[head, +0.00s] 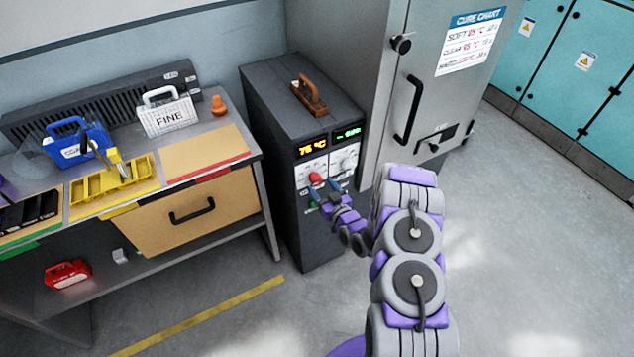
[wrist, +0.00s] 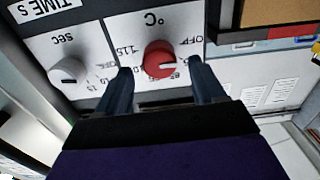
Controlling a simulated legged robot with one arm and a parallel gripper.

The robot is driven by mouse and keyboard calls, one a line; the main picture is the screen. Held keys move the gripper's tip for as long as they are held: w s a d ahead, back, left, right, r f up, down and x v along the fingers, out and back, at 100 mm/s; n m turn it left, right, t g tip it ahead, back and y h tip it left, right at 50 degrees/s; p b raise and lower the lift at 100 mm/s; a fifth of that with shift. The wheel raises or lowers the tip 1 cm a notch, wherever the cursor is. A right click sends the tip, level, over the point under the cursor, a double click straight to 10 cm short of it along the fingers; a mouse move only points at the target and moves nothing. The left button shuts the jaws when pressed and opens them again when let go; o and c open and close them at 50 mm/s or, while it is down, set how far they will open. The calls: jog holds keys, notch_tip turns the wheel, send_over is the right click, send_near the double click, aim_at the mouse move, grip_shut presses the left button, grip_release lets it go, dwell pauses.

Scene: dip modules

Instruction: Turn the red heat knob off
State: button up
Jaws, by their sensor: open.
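The red heat knob (wrist: 159,58) sits on a white dial plate marked °C on the front of a dark control cabinet (head: 303,230). It also shows in the head view (head: 315,178), just at my fingertips. A pale pointer mark on the knob aims right in the wrist view, near the lower numbers; OFF is printed toward the upper right. My gripper (wrist: 161,85) is open, with one blue finger on each side of the knob's lower part. I cannot tell whether the fingers touch it. My gripper also shows in the head view (head: 324,191).
A grey timer knob (wrist: 68,71) marked sec is beside the red knob. The cabinet's display (head: 312,147) shows an orange reading in °C. A workbench with a drawer (head: 185,212) stands left; a grey oven door with a handle (head: 408,110) stands right. The floor in front is clear.

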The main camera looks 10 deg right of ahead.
aim_at(318, 182)
jog(key=shift+b+x, duration=0.35)
jog(key=shift+x, duration=1.6)
jog(key=c, duration=1)
jog(key=n+p, duration=0.2)
jog(key=shift+r+p, duration=0.25)
jog(key=shift+p, duration=0.15)
jog(key=shift+c, duration=0.2)
jog(key=shift+w+f+n+p, duration=0.1)
jog(key=shift+f+n+p, duration=0.05)
jog(key=shift+n+p, duration=0.3)
jog(key=o, duration=0.9)
jog(key=shift+c, duration=0.2)
jog(key=shift+o, duration=0.9)
jog(key=shift+a, duration=0.1)
